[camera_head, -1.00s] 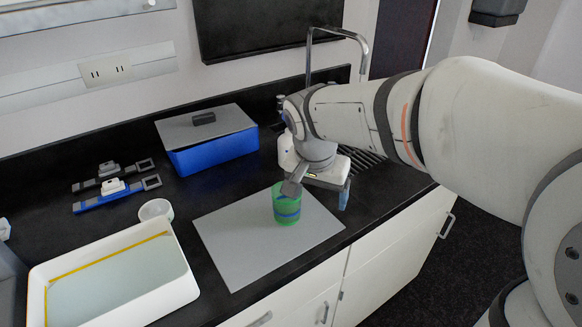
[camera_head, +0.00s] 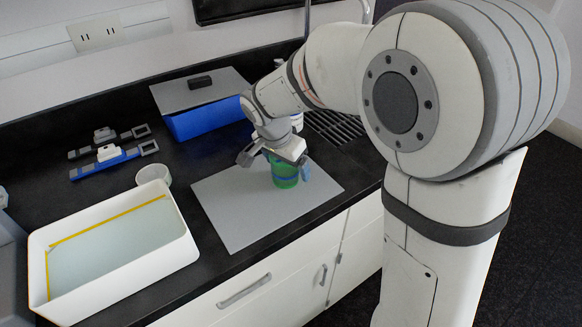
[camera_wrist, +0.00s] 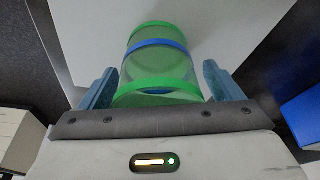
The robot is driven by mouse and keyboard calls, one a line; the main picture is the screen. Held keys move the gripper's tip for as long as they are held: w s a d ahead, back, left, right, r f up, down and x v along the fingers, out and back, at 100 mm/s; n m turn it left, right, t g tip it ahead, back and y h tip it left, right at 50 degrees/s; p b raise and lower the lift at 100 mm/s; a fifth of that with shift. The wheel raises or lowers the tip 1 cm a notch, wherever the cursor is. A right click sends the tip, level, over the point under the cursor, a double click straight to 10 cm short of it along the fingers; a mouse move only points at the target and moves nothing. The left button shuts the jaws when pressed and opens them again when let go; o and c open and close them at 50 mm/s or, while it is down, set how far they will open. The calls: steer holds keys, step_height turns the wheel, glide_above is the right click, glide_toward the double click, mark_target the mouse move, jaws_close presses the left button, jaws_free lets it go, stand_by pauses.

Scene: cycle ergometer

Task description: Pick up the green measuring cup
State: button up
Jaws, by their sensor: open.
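The green measuring cup (camera_head: 284,176) is a see-through green cup with a blue band. It stands upright on the grey mat (camera_head: 238,228), near the mat's right part. In the wrist view the cup (camera_wrist: 158,52) lies between the two blue-grey fingers, with a small gap visible on each side. My gripper (camera_wrist: 160,88) is open and around the near part of the cup. In the head view my gripper (camera_head: 275,168) is over the cup and hides its top.
A white tray (camera_head: 182,243) with a yellow edge line stands at the left. A small clear cup (camera_head: 153,175), a blue box (camera_head: 205,118) with a grey lid, and blue and black strap-like devices (camera_head: 113,159) lie behind. A sink grate (camera_head: 338,125) is to the right.

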steer(key=shift+f, duration=0.1)
steer(key=c, duration=1.1)
